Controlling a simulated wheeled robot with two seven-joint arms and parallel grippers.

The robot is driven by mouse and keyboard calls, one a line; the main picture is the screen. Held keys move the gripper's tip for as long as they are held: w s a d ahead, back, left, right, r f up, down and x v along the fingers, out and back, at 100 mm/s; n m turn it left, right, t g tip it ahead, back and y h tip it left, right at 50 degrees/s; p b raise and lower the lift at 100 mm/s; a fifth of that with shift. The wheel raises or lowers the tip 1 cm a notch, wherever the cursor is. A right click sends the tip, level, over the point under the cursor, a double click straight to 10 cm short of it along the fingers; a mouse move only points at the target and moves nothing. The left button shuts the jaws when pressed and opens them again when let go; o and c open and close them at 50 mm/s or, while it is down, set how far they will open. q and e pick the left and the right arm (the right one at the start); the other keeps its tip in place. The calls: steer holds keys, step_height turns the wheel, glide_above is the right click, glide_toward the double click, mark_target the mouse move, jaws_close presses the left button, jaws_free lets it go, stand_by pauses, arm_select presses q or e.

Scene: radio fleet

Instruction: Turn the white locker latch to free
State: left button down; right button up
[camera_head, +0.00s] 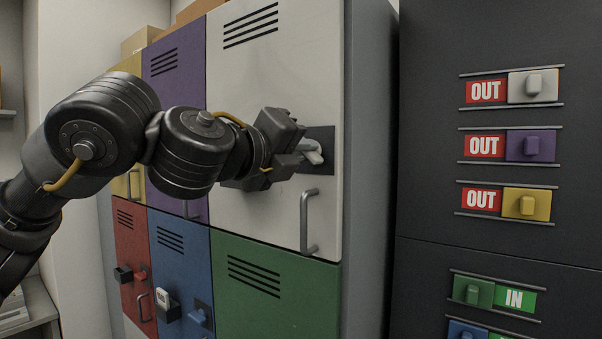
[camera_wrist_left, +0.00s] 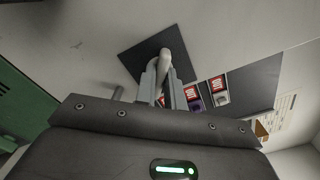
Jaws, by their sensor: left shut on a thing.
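The white locker (camera_head: 268,85) has a dark square plate with a pale latch handle (camera_head: 313,156) on its right side. My left gripper (camera_head: 303,153) reaches in from the left and is shut on the latch handle. In the left wrist view the pale latch handle (camera_wrist_left: 166,62) stands up between the fingers (camera_wrist_left: 162,85), in front of the dark plate (camera_wrist_left: 140,58). The exact angle of the latch is partly hidden by the gripper in the head view. My right gripper is not in view.
A metal door pull (camera_head: 307,222) sits below the latch. Purple, yellow, red, blue and green (camera_head: 272,290) lockers surround the white one. A dark board (camera_head: 435,140) at right carries sliding tags; the white tag (camera_head: 533,87) shows OUT. A shelf or desk stands at lower left.

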arm_select(q)
steer(key=m+b, duration=0.1)
steer(key=m, duration=0.1)
steer(key=m+b, duration=0.1)
steer(key=m, duration=0.1)
steer(key=shift+f+m, duration=0.2)
steer(key=shift+m, duration=0.1)
steer(key=m+b, duration=0.1)
steer(key=m, duration=0.1)
steer(key=shift+m, duration=0.3)
steer(key=shift+m+b, duration=0.35)
steer(key=shift+m, duration=1.15)
steer(key=c, duration=1.5)
jaws_free()
steer(key=shift+r, duration=0.15)
